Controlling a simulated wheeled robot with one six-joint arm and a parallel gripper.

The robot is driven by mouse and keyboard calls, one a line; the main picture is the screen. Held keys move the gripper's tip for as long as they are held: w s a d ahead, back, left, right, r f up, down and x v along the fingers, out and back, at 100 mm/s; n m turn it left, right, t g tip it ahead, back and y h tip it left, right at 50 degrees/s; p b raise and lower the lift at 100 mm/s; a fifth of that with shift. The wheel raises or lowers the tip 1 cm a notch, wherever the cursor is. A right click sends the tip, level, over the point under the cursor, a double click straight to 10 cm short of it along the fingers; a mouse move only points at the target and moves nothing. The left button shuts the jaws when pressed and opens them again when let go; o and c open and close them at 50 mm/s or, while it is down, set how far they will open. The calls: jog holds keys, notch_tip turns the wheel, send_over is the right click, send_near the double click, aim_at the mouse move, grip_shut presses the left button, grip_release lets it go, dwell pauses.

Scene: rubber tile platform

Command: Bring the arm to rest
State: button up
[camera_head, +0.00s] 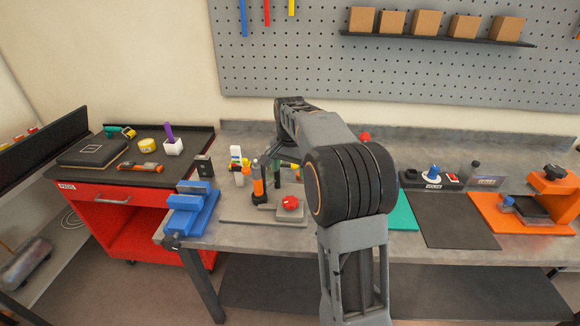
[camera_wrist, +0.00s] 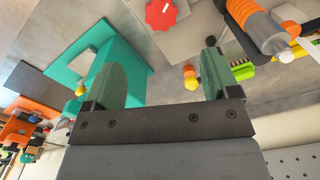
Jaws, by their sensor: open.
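My arm reaches forward from the lower middle of the head view over the workbench (camera_head: 420,265) and bends down at its far end. My gripper (camera_wrist: 160,80) is open in the wrist view, with two green pads wide apart and nothing held between them. In the head view it is partly hidden among small things on the bench, so its exact height above the bench is hard to tell.
A red knob (camera_head: 291,202) on a grey plate and an orange-grey tool (camera_head: 258,185) stand close by. A blue vise (camera_head: 190,208) is at left, a teal mat (camera_wrist: 125,60) and dark mat (camera_head: 450,220) at right. A pegboard (camera_head: 300,60) rises behind.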

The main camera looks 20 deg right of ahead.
jog(key=shift+r, duration=0.3)
dwell(0.4)
